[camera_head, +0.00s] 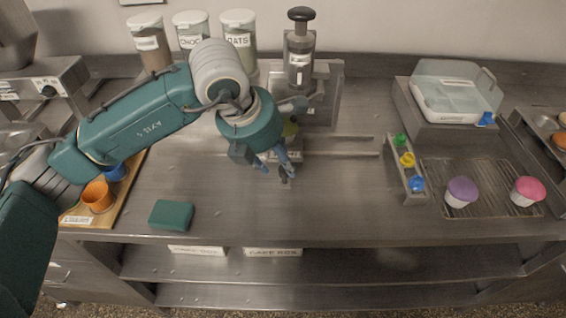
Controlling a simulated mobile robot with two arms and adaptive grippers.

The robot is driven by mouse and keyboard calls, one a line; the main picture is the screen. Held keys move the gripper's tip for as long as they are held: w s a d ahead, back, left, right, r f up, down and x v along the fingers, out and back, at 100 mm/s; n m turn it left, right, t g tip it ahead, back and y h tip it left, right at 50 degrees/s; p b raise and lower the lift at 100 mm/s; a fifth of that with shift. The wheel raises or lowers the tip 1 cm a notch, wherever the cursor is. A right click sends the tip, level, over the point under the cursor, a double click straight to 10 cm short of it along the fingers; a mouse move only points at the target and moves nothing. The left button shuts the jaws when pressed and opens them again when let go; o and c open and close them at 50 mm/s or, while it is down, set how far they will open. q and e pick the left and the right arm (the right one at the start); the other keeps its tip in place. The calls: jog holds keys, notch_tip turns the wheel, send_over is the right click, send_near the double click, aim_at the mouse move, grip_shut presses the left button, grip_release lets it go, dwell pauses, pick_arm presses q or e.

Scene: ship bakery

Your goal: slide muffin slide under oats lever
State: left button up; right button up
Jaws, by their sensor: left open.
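The oats canister (240,38), clear with a white lid and labelled OATS, stands at the back wall. Its lower part and any lever beneath it are hidden by my arm. Two parallel rails (345,137) run left-right along the counter below the dispensers. A slide carriage (292,143) sits at the rails' left part, mostly hidden by my left gripper (277,167). A bit of yellow-green shows on it. A small dark knob (284,179) shows in front of it, at the blue fingertips. The fingers are apart; contact with the knob cannot be told. My right gripper is not in view.
A dark-topped press (300,62) stands right of the canisters. A button strip (407,168), a rack (490,205) with purple (461,191) and pink (527,190) muffins, and a clear-lidded box (454,92) are right. A green block (171,215) lies front left. The front middle counter is clear.

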aim_at(283, 169)
pick_arm(q)
jog(key=x, duration=0.4)
jog(key=shift+w+p, duration=0.3)
jog(key=shift+w, duration=0.1)
jog(key=shift+s+f, duration=0.2)
jog(key=shift+f, duration=0.1)
jog(key=shift+w, duration=0.15)
jog(key=shift+c, duration=0.5)
